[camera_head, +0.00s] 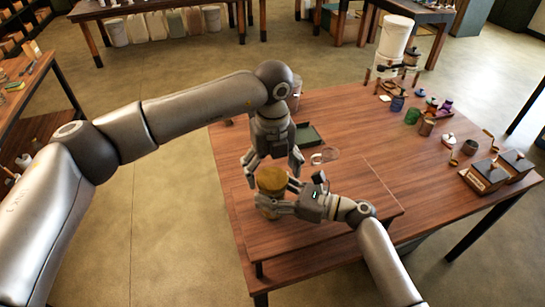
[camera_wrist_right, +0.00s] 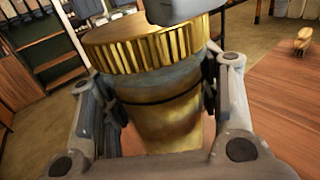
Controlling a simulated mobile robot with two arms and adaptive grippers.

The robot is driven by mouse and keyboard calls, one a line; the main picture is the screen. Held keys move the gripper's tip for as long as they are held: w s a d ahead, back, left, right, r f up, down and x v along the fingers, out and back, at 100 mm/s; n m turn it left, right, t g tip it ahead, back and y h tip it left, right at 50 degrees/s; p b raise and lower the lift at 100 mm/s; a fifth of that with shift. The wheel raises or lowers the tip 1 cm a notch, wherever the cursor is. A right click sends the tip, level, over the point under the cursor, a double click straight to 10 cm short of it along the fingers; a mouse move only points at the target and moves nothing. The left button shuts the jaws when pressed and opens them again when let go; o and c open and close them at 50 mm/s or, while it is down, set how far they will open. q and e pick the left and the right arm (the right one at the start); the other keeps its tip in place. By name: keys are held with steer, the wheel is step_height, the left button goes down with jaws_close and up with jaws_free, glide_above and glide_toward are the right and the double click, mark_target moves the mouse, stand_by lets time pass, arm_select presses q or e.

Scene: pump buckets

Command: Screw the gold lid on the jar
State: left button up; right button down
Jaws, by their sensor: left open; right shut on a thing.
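The gold lid (camera_head: 271,178) sits on top of the jar (camera_head: 269,208), near the left front of the wooden table. In the right wrist view the ribbed lid (camera_wrist_right: 150,48) covers the jar's mouth, above the amber jar body (camera_wrist_right: 168,120). I cannot tell how tightly it is threaded. My right gripper (camera_head: 278,196) is shut on the jar body, with a finger on each side below the lid. My left gripper (camera_head: 272,172) points down over the lid with its fingers open and spread around it. Part of it shows at the top of the wrist view.
The jar stands on a raised wooden board (camera_head: 340,213). A dark green tray (camera_head: 308,134) and a clear ring-like item (camera_head: 326,156) lie behind it. Dark boxes (camera_head: 487,175), small bottles and cups stand at the right. A white bucket (camera_head: 396,36) stands at the back.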

arm_select(q)
steer(key=shift+f, duration=0.6)
